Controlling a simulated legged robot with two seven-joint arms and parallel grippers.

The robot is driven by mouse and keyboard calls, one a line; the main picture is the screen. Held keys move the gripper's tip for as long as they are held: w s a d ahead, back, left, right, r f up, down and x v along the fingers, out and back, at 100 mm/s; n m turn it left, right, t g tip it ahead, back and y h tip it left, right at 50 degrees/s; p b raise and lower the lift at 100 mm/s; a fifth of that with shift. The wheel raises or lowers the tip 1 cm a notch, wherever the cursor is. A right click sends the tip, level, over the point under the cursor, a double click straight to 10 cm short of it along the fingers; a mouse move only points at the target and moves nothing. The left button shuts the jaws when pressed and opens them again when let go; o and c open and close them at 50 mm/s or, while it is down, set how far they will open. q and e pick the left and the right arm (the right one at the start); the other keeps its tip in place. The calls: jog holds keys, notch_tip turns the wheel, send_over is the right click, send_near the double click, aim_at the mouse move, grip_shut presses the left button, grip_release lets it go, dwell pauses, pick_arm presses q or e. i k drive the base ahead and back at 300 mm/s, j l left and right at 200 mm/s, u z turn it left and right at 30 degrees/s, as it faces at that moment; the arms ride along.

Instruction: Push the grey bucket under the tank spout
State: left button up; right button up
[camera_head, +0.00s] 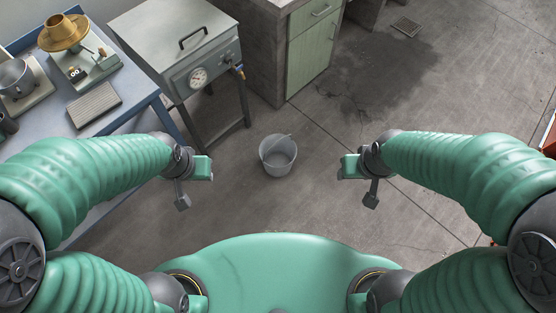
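The grey bucket (278,160) stands upright on the concrete floor, its thin handle resting across the rim. It looks empty. The tank (180,50) is a grey metal box on a dark stand, with a lid handle and a round gauge. The bucket is apart from the stand, nearer me and to the right of the spout. My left gripper (194,185) is open and empty, left of the bucket. My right gripper (361,184) is open and empty, right of it. Neither touches the bucket.
A blue workbench (62,125) with a brass-topped device (65,34) and a metal pot (14,75) is at the left. A concrete counter with a green cabinet (313,45) stands behind the bucket. A dark stain and a drain (407,27) mark the open floor at right.

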aim_at(277, 152)
jog(key=i+u, duration=0.1)
jog(key=i, duration=0.35)
jog(key=i+l+u, duration=0.15)
jog(key=i, duration=0.25)
